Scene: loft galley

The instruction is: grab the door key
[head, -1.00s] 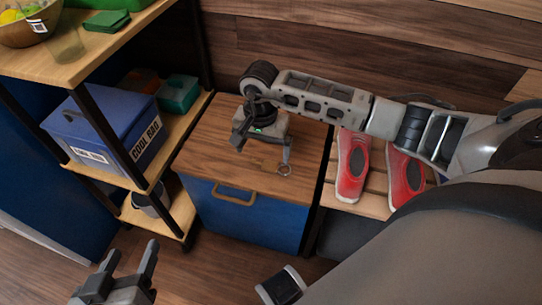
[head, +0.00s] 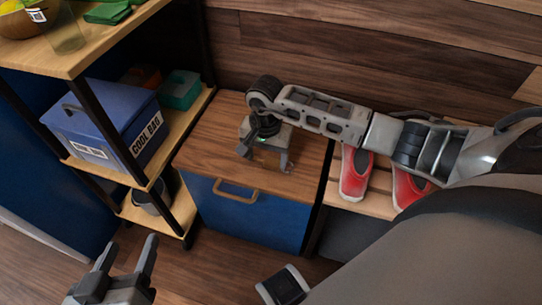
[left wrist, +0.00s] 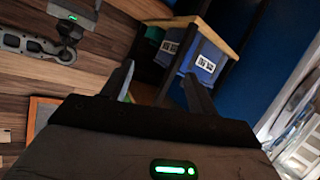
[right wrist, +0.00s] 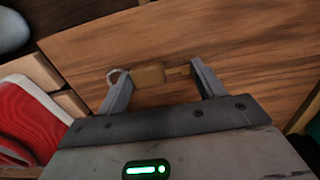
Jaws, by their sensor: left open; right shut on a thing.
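The door key (right wrist: 178,71), with a brown tag (right wrist: 149,75) and a metal ring (right wrist: 116,77), is between the fingers of my right gripper (right wrist: 160,90) in the right wrist view. The gripper is shut on it, low over the wooden top of a blue cabinet. In the head view my right gripper (head: 265,160) is over this cabinet top, and the key cannot be made out there. My left gripper (head: 128,258) is open and empty at the lower left, above the floor. Its spread fingers also show in the left wrist view (left wrist: 158,82).
The blue cabinet (head: 235,219) has a wooden top and a handle (head: 236,189). A shelf unit (head: 190,135) on its left holds a blue cool bag (head: 99,120) and a teal box (head: 180,90). Red shoes (head: 355,172) rest on a slatted bench to the right. A wooden wall stands behind.

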